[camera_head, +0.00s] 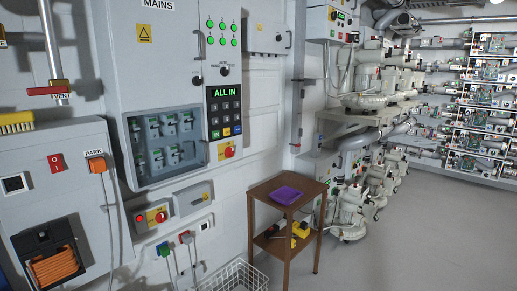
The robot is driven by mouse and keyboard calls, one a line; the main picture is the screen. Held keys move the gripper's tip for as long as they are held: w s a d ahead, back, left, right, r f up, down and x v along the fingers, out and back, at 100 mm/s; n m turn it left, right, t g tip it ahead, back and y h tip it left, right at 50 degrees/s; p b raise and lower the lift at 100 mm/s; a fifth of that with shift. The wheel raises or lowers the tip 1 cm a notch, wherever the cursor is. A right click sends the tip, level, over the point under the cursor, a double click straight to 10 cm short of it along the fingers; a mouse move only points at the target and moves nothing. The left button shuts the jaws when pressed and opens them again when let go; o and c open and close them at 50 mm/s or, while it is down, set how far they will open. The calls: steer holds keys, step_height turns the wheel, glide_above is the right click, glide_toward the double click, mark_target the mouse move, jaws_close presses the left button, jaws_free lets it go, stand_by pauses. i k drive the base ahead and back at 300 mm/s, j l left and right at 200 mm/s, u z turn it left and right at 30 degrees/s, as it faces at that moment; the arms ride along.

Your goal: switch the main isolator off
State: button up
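A tall grey cabinet labelled MAINS (180,74) stands on the wall at centre left. A red rotary handle on a yellow plate (229,151) is on its front, below a keypad panel (224,111) whose display reads ALL IN. Several green lamps (222,33) are lit above the panel. A grey box below the cabinet carries a second red-and-yellow switch (158,216). No label shows which of the two is the main isolator, and their handle positions are too small to read. My gripper is not in view.
A small wooden table (303,190) with a purple tray (286,195) stands right of the cabinet, yellow items (301,229) on its lower shelf. A white wire basket (236,278) is on the floor. Blowers (350,205) line the far wall. Floor at right is clear.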

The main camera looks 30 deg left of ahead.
mark_target(229, 151)
steer(key=i+u, duration=0.15)
steer(key=i, duration=0.4)
steer(key=i+l+u, duration=0.15)
steer(key=i, duration=0.4)
steer(key=i+l+u, duration=0.15)
steer(key=i, duration=0.4)
steer(key=i+l+u, duration=0.3)
steer(key=i+u, duration=0.15)
steer(key=i+l+u, duration=0.4)
steer(key=i+l, duration=0.1)
